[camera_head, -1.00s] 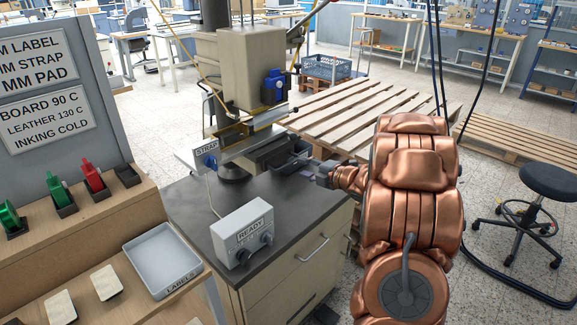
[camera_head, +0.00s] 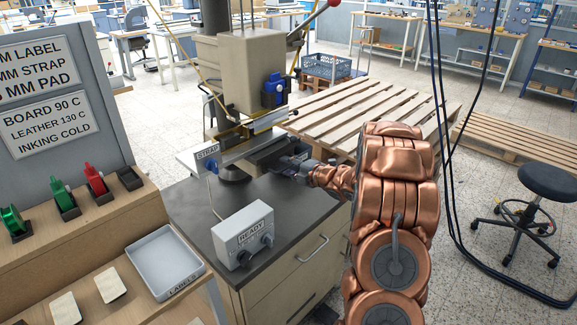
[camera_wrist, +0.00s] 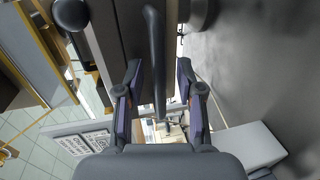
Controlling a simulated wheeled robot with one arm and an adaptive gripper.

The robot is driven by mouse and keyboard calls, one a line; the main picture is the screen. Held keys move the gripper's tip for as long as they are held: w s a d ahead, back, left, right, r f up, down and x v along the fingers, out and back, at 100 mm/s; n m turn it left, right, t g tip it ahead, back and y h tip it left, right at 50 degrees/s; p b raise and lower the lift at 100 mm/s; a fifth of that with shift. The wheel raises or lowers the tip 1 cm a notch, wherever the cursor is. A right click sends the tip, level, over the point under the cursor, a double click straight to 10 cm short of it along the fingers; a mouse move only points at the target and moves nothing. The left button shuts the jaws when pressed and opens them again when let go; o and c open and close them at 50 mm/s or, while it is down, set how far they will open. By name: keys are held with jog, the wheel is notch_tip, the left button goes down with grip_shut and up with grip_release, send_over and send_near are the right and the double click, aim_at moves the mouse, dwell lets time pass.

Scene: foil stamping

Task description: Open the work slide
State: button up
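The hot-foil press (camera_head: 250,70) stands on the dark-topped cabinet. Its work slide (camera_head: 262,157) is a dark block under the press head, behind the front plate marked STRAP (camera_head: 207,153). My gripper (camera_head: 290,162) is at the right end of the slide, partly hidden by its own links. In the wrist view, my gripper (camera_wrist: 158,80) has its two fingers apart. A dark round handle bar (camera_wrist: 155,50) runs between them, with a visible gap on each side. Whether the slide is in or out is hard to tell.
A grey box marked READY (camera_head: 243,235) with knobs sits on the cabinet top (camera_head: 290,210). A grey tray (camera_head: 165,262), foil rolls (camera_head: 62,195) and signs are at the left. A wooden pallet (camera_head: 360,105) lies behind; a stool (camera_head: 545,185) is at the right.

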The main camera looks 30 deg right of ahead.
grip_shut()
dwell(0.3)
dwell(0.5)
